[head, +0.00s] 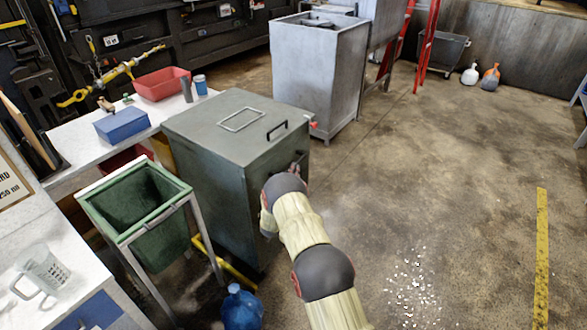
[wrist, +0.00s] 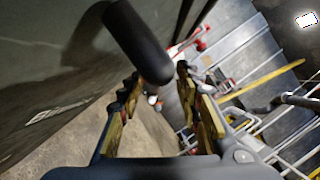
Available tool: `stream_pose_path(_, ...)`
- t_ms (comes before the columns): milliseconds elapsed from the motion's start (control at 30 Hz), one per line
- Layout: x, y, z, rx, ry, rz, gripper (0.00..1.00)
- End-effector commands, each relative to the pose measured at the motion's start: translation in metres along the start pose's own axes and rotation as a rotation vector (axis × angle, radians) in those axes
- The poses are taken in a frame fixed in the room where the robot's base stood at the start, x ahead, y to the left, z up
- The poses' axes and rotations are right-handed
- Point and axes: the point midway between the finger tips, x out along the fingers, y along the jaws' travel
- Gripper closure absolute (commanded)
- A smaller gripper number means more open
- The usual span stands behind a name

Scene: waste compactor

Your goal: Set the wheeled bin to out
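A large grey-green metal box (head: 215,140) with a flat lid stands at the centre left in the head view; its wheels, if any, do not show. A dark bar handle (head: 277,130) sits on its lid. In the head view my arm reaches its right-hand face and hides most of my gripper there. In the wrist view my gripper (wrist: 157,76) is open, with its fingers apart. A dark rounded bar (wrist: 138,40) lies close in front, its end between the fingertips; I cannot tell whether they touch. The box's dark face (wrist: 50,70) fills the left side.
A green open bin (head: 137,203) on a metal frame and a blue water jug (head: 241,308) stand beside the box. A grey metal cabinet (head: 318,75) is behind it. A dark open tub (head: 445,50) stands by the far wall. The floor on the right is mostly clear.

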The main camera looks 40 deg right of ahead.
Motion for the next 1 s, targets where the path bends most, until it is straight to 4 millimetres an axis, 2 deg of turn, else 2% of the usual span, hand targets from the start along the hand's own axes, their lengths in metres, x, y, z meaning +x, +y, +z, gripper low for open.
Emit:
stream_pose_path(100, 0.017, 0.001, -0.002, -0.001, 0.001, -0.002, 0.65)
stream_pose_path(233, 0.029, 0.001, -0.001, 0.000, 0.000, 0.000, 0.65)
stream_pose_path(600, 0.034, 0.000, 0.000, -0.001, -0.001, 0.000, 0.66)
stream_pose_path(1000, 0.034, 0.000, 0.000, -0.001, 0.000, 0.000, 0.89)
